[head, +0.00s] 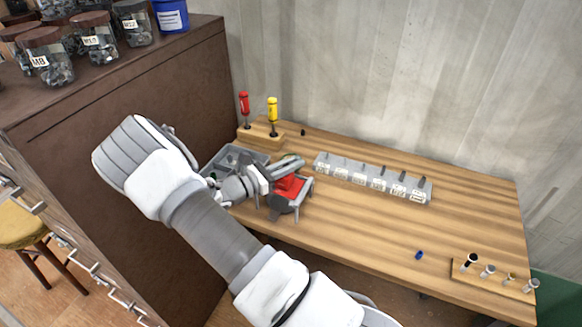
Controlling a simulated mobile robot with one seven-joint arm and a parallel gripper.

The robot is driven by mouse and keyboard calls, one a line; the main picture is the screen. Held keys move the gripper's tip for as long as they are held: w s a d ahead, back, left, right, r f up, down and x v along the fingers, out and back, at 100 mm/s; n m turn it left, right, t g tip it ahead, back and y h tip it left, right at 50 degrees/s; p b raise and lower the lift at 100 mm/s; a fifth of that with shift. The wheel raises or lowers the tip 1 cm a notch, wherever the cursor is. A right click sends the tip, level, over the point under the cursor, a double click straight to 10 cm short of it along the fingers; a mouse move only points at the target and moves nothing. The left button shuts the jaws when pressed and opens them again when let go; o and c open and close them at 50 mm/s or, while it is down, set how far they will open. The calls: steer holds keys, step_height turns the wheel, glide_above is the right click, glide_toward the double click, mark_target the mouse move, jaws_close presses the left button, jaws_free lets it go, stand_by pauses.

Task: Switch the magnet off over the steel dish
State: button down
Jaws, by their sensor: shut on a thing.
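My gripper (288,186) is at the left middle of the table in the head view, with its fingers around a red block (290,183). The block looks like the magnet; its switch cannot be made out. A dark grey rounded piece (284,206) shows just below the red block. I cannot tell whether it is the steel dish or part of what I hold. A grey tray (236,153) lies behind and left of my gripper, partly hidden by my arm and hand. I cannot tell whether anything clings to the magnet.
A grey rack of labelled compartments (372,180) stands right of my gripper. A wooden stand holds a red and a yellow screwdriver (272,110) at the back. A small blue piece (419,255) and a wooden holder (490,282) are at right. The front middle of the table is clear.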

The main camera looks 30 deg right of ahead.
steer(key=m+g+b, duration=0.1)
steer(key=m+g, duration=0.1)
steer(key=g, duration=0.1)
steer(key=s+m+g+b, duration=0.1)
steer(key=g, duration=0.1)
steer(key=shift+f+m+g+b, duration=0.2)
steer(key=shift+m+g+b, duration=0.1)
steer(key=shift+m+g, duration=0.1)
steer(key=m+g+y+b, duration=0.1)
steer(key=g, duration=0.1)
steer(key=m+g+b, duration=0.1)
steer(key=shift+s+m+g+y, duration=0.3)
steer(key=shift+g+y, duration=0.1)
steer(key=m+g, duration=0.1)
steer(key=g+y, duration=0.1)
steer(key=m+g+y+b, duration=0.1)
steer(key=shift+s+a+r+m, duration=0.1)
steer(key=shift+s+a+m, duration=0.15)
steer(key=shift+s+m, duration=0.05)
steer(key=shift+s+a+r+m+g+y, duration=0.1)
steer(key=shift+s+a+m+g+y, duration=0.05)
steer(key=shift+m+g+y, duration=0.6)
steer(key=shift+s+a+r+m+g+y, duration=0.1)
steer(key=shift+m+g+y, duration=0.45)
steer(key=shift+g+y, duration=0.35)
steer(key=c, duration=0.9)
jaws_free()
steer(key=shift+f, duration=0.1)
steer(key=shift+a, duration=0.15)
